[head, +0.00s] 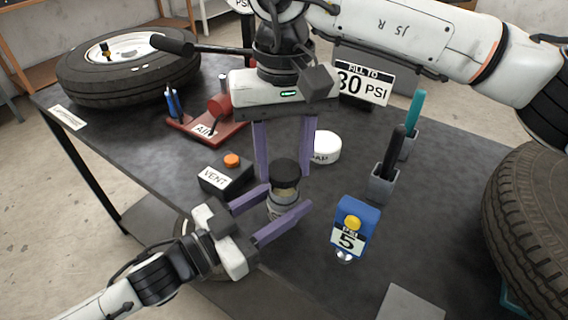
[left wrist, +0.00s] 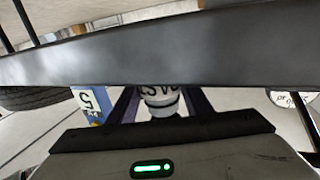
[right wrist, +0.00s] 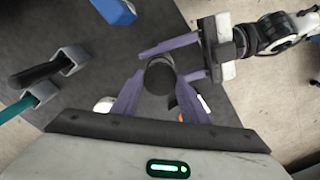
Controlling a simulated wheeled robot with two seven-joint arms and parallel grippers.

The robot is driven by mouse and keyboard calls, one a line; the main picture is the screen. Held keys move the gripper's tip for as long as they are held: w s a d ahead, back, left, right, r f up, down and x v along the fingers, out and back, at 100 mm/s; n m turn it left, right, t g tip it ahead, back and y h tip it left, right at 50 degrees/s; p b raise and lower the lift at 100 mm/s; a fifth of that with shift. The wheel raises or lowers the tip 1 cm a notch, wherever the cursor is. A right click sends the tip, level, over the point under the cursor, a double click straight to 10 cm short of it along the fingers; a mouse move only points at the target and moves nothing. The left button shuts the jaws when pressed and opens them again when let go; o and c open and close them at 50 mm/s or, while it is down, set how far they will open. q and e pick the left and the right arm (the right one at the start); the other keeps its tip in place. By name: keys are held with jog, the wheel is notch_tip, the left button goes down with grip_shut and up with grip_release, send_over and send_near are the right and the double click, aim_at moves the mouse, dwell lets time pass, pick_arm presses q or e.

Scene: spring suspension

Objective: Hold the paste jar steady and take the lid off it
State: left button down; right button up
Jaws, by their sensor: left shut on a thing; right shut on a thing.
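The paste jar (head: 283,205) stands near the table's front edge, upright, with a pale label and a tan band near its top. Its black lid (head: 286,174) is over the jar's mouth; I cannot tell whether a small gap separates them. My left gripper (head: 280,201) is shut on the jar body from the front left, one finger on each side. My right gripper (head: 285,176) reaches down from above and is shut on the lid. The right wrist view shows the round lid (right wrist: 159,77) between its fingers. The left wrist view shows part of the jar (left wrist: 160,98).
A black VENT box (head: 226,176) with an orange button stands left of the jar. A blue gauge (head: 355,225) reading 5 stands right. A white cap (head: 326,147) lies behind. Pen holders (head: 382,184), a red AIR stand (head: 205,130) and tires (head: 130,75) surround the area.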

notch_tip(320, 180, up, 3)
jog(key=shift+f, duration=0.1)
pick_arm(q)
jog(key=c, duration=0.8)
grip_release()
jog(key=shift+c, duration=0.2)
